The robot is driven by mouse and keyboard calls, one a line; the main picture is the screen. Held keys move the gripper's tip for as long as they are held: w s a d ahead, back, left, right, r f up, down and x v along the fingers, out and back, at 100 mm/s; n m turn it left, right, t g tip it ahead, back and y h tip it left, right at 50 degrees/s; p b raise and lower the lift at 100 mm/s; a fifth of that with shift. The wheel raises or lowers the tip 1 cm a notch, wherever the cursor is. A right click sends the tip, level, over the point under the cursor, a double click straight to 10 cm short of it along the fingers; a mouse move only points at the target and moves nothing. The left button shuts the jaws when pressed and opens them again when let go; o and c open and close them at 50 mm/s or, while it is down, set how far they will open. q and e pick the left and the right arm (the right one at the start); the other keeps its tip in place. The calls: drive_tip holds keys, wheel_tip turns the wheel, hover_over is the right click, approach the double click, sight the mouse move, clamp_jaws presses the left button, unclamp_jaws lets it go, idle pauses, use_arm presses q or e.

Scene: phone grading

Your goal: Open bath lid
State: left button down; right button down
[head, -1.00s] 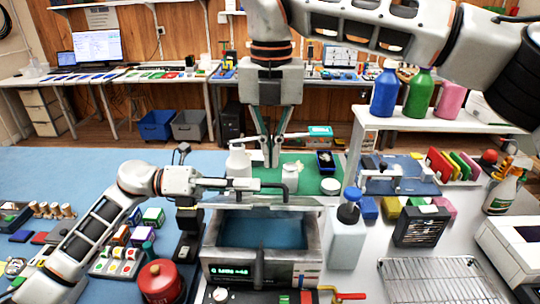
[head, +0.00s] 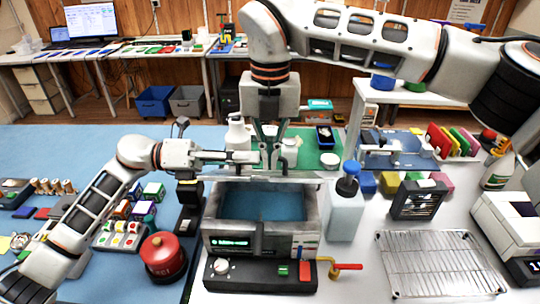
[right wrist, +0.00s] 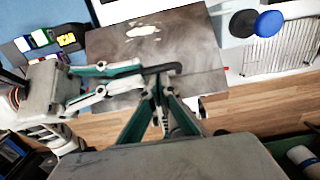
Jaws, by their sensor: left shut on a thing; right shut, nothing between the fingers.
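The bath (head: 230,245) is a grey box with a green display, standing in the middle of the head view. Its tank shows blue liquid, so it is uncovered. The lid (head: 305,178) is raised at the rear and shows almost edge-on; in the right wrist view it is a grey plate (right wrist: 200,45) with a dark handle (right wrist: 172,68). My left gripper (head: 250,157) reaches in from the left and is shut on the lid handle; its green fingers show in the right wrist view (right wrist: 142,80). My right gripper (head: 268,165) points down behind the lid, shut and empty, its tips close to the handle; contact is unclear.
A bottle with a blue cap (head: 346,210) stands right of the bath. A red tin (head: 163,258) stands at its front left. A wire rack (head: 430,262) lies at the right. A white bottle (head: 238,134) and a green mat (head: 305,165) are behind the lid.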

drive_tip(key=shift+w+r, duration=0.4)
drive_tip(key=shift+w, duration=0.25)
use_arm(q)
drive_tip(key=shift+s+d+f, duration=0.15)
use_arm(e)
drive_tip(key=shift+w+d+r, duration=0.1)
drive_tip(key=shift+w+d, duration=0.05)
drive_tip(key=shift+w, duration=0.1)
use_arm(q)
drive_tip(key=c, duration=2.2)
unclamp_jaws()
drive_tip(key=shift+o, duration=0.2)
use_arm(e)
drive_tip(key=shift+s, duration=0.1)
use_arm(q)
drive_tip(key=shift+a, duration=0.3)
use_arm(e)
drive_tip(key=shift+s, duration=0.1)
